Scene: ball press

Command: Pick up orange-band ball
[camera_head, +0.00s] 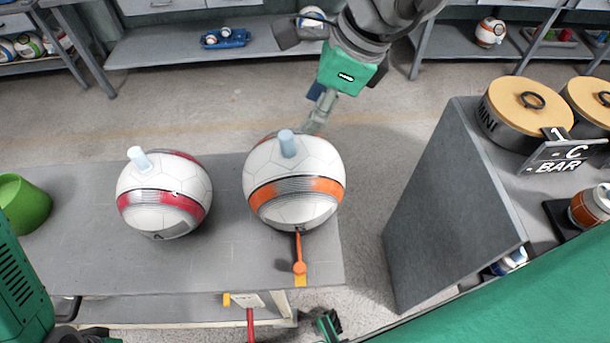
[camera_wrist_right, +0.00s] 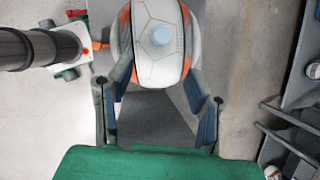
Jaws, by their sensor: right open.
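The orange-band ball (camera_head: 293,207) is white with an orange stripe and a pale blue peg on top. It sits at the right end of the grey bench (camera_head: 100,260). My right gripper (camera_head: 316,118) reaches down from the top, behind the ball, its fingers partly hidden by it. In the right wrist view the ball (camera_wrist_right: 150,62) lies ahead, between and just beyond the two spread fingers (camera_wrist_right: 158,85). The fingers are open and hold nothing; I cannot tell whether they touch the ball. I cannot make out my left gripper.
A red-band ball (camera_head: 160,215) with a similar peg sits to the left, apart. A green cup (camera_head: 22,204) stands at the bench's left end. An orange lever (camera_head: 299,262) is at the front edge. A grey cabinet (camera_head: 440,200) stands right, beyond a floor gap.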

